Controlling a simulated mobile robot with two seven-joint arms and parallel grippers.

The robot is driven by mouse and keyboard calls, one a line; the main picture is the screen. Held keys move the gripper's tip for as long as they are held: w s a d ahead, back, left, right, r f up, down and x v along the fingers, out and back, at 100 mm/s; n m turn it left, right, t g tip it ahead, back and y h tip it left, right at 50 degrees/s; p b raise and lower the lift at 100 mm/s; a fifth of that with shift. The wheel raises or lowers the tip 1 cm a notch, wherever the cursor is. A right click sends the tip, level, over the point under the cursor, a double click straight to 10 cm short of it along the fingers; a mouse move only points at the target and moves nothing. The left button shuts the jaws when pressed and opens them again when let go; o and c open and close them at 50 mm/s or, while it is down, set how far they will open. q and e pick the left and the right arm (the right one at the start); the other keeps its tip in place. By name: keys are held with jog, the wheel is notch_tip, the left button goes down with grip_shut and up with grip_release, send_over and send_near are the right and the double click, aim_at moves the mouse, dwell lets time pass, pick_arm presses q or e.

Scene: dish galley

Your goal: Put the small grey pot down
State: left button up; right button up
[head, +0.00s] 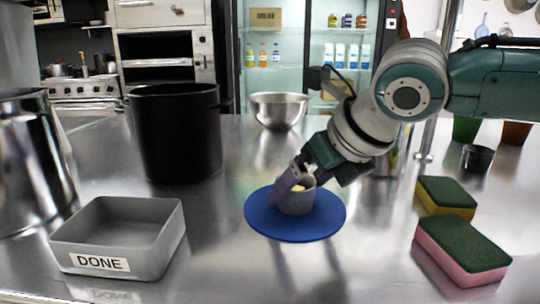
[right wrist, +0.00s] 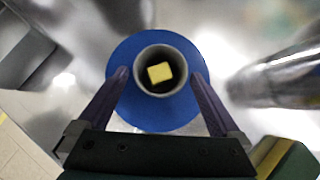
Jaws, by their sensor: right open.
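The small grey pot (head: 297,201) stands upright on a round blue mat (head: 322,223) on the steel counter. In the right wrist view the pot (right wrist: 140,60) has a yellow cube (right wrist: 160,72) inside, and the blue mat (right wrist: 123,55) shows around it. My right gripper (head: 291,185) is at the pot, its purple fingers reaching down beside it. In the right wrist view the open fingers of my right gripper (right wrist: 160,76) lie on either side of the pot, with small gaps. My left gripper is not in view.
A grey tray labelled DONE (head: 160,250) stands at the front left. A large black pot (head: 178,135) and a steel bowl (head: 278,110) are behind. Two sponges, one yellow (head: 446,195) and one pink (head: 462,252), lie to the right. The counter in front of the mat is clear.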

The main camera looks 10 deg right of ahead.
jog(key=p+v, duration=0.2)
jog(key=v, duration=0.8)
jog(key=shift+r, duration=0.2)
jog(key=shift+s+d, duration=0.1)
jog(key=shift+s, duration=0.05)
dwell(1.0)
dwell(0.4)
